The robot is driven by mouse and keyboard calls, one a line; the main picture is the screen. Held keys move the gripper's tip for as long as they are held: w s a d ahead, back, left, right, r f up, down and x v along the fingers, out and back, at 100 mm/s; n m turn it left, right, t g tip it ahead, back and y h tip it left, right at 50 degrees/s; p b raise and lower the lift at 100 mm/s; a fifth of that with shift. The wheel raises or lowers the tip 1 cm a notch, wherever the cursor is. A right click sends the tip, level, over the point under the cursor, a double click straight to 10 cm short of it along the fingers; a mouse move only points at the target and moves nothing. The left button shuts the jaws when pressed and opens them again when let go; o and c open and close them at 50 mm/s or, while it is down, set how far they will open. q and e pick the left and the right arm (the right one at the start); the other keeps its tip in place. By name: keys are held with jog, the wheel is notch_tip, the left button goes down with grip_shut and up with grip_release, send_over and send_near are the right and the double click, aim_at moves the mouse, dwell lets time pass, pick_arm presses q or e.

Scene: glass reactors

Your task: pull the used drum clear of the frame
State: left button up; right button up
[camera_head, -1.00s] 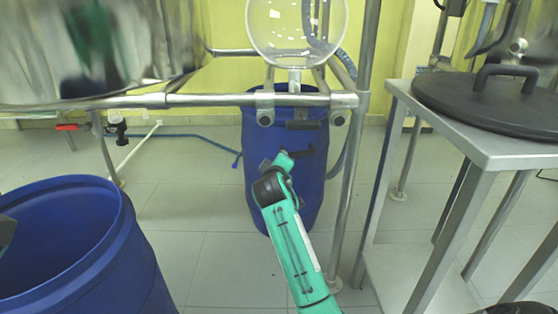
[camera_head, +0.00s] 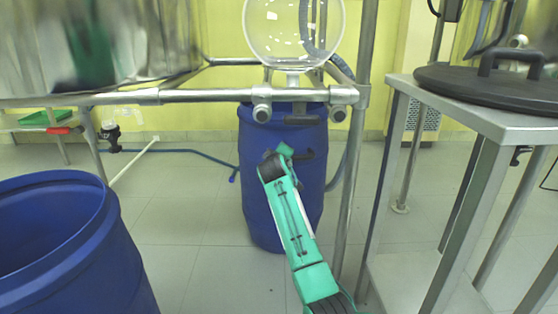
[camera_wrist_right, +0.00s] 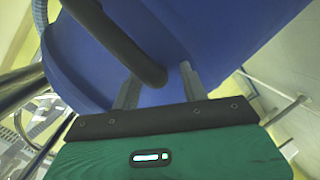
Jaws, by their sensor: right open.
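The used drum (camera_head: 262,200) is a blue drum standing upright on the floor below the glass vessel, behind the frame's front rail (camera_head: 200,96). The rail crosses in front of its top. A dark handle (camera_head: 306,155) shows on its front. My right gripper (camera_head: 287,150) reaches the drum's front beside this handle. In the right wrist view, the gripper's two fingers (camera_wrist_right: 159,88) are apart, with the black handle (camera_wrist_right: 148,70) passing between them and the blue drum wall (camera_wrist_right: 215,45) close behind. I cannot tell whether they touch. My left gripper is out of view.
A second blue drum (camera_head: 125,270), open at the top, stands at the left front. A steel table (camera_head: 480,118) with a black lid (camera_head: 490,85) stands at the right. A frame post (camera_head: 352,180) rises just right of the used drum. Tiled floor lies clear between the drums.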

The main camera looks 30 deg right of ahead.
grip_shut()
dwell(1.5)
